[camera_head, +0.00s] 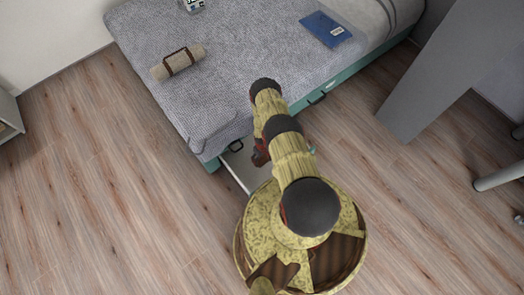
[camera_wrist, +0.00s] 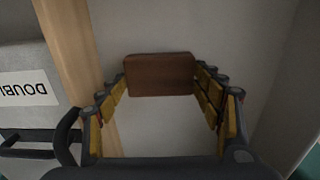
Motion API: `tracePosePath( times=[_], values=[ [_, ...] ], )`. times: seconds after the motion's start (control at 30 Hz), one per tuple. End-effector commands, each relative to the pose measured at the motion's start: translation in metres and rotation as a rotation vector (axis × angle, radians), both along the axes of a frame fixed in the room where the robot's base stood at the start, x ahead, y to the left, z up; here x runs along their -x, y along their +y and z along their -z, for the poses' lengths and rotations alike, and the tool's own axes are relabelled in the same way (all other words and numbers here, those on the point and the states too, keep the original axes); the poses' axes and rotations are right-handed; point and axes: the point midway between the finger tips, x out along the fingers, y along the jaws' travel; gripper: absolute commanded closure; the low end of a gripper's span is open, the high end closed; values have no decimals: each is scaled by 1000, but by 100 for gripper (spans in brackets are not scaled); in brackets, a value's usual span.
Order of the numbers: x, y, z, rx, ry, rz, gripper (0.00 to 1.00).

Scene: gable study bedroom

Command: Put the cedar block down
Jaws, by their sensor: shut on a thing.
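The cedar block (camera_wrist: 160,75) is a reddish-brown block, seen between the fingertips in the wrist view. My gripper (camera_wrist: 161,84), with yellow-padded fingers, is shut on it from both sides. Behind the block is a pale, flat surface (camera_wrist: 230,35); I cannot tell whether the block touches it. In the head view my gripper (camera_head: 260,156) is mostly hidden by my arm, beside the bed's side, and the block cannot be made out. An open drawer (camera_head: 238,172) shows partly there, under the bed.
The bed (camera_head: 225,60) carries a beige roll (camera_head: 177,62) and a blue folder (camera_head: 325,29). In the wrist view a wooden strip (camera_wrist: 68,50) runs left of my fingers, beside a grey surface with a white label (camera_wrist: 28,89). A grey panel (camera_head: 440,75) stands right.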

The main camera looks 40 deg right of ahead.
Motion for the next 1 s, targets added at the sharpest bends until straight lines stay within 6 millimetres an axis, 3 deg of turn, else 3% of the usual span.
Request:
tracePosePath(
  times=[0.37,0.4,0.7,1.0],
  values=[
    [-1,-1,3,1,-2,1,60],
    [-2,-1,3,1,-2,1,32],
    [-1,-1,3,1,-2,0,16],
    [-1,-1,3,1,-2,0,16]
  ],
)
